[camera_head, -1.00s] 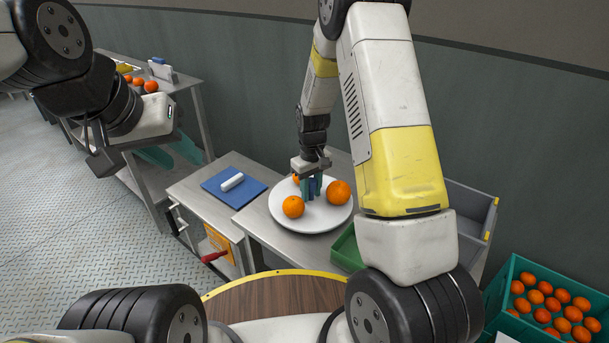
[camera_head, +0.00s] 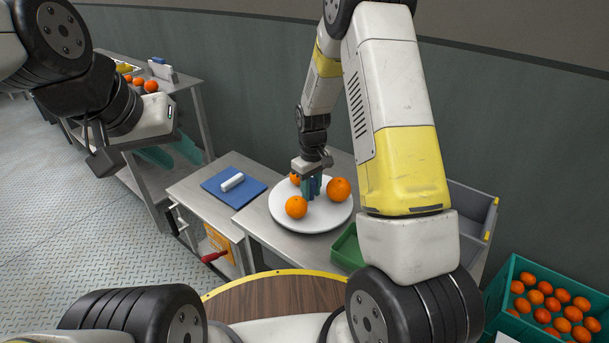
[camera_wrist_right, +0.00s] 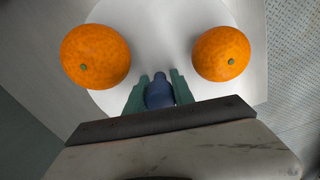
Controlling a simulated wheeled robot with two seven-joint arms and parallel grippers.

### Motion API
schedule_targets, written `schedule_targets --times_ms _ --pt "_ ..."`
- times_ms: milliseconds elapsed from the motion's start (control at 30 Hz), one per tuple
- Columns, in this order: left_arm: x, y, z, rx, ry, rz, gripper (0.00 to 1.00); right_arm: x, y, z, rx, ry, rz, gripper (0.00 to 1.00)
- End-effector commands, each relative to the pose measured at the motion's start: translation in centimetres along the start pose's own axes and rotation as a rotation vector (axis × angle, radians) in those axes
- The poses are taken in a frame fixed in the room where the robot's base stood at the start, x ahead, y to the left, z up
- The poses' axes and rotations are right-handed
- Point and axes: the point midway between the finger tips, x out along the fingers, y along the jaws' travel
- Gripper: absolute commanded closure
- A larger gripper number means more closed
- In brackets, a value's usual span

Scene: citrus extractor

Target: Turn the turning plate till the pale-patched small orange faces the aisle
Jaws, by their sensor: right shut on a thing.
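The white turning plate (camera_head: 328,222) lies on a steel table and carries three small oranges: a front one (camera_head: 296,207), a right one (camera_head: 339,189) and a back one (camera_head: 294,177) partly behind my gripper. No pale patch can be made out on them. My right gripper (camera_head: 311,190) points down at the plate's middle, shut on a blue knob, which shows between its teal fingers in the right wrist view (camera_wrist_right: 159,92). Two oranges show there, left (camera_wrist_right: 95,57) and right (camera_wrist_right: 221,54). My left gripper (camera_head: 170,154) is open and empty, away at the left.
A blue board (camera_head: 222,197) with a white cylinder lies left of the plate. A green tray (camera_head: 347,249) and a grey bin (camera_head: 468,208) stand to the right. A teal crate of oranges (camera_head: 497,305) is at lower right. The aisle floor (camera_head: 80,215) is clear.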

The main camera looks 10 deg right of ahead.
Motion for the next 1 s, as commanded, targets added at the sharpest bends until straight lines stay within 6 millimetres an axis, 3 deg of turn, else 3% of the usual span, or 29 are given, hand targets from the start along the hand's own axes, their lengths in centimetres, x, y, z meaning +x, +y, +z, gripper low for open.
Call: schedule_targets --times_ms 1000 --pt "0.00 0.00 0.00 0.000 0.000 0.000 0.64 -0.14 0.17 -0.08 -0.506 0.002 0.002 1.00"
